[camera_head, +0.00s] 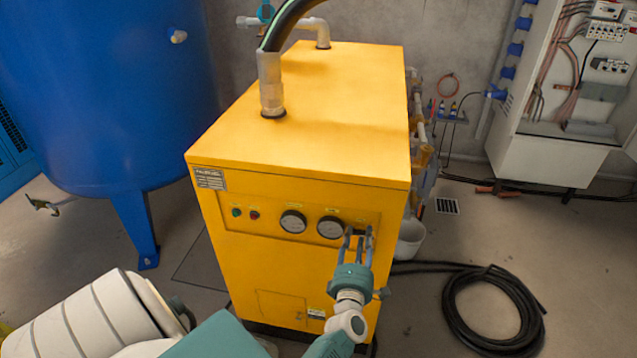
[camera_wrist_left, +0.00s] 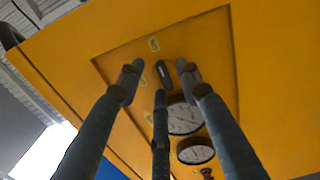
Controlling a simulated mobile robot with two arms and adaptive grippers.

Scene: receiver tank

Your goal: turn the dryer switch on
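The yellow dryer (camera_head: 300,150) stands in the middle of the head view, with a control panel (camera_head: 270,213) on its front. The dark switch (camera_wrist_left: 163,74) is an elongated knob on the panel, seen in the left wrist view beside the gauges. In the head view my gripper's fingers cover most of it. My left gripper (camera_head: 358,232) is at the panel's right end. In the wrist view its fingers (camera_wrist_left: 158,72) are spread, with the switch between the two outer tips and a third finger below. I cannot tell whether any finger touches it. My right gripper is not in view.
Two round gauges (camera_head: 293,221) and small green and red lights (camera_head: 254,214) sit left of the switch. A blue tank (camera_head: 90,90) stands at left. A black hose coil (camera_head: 492,305) lies on the floor at right, below an open electrical cabinet (camera_head: 560,110).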

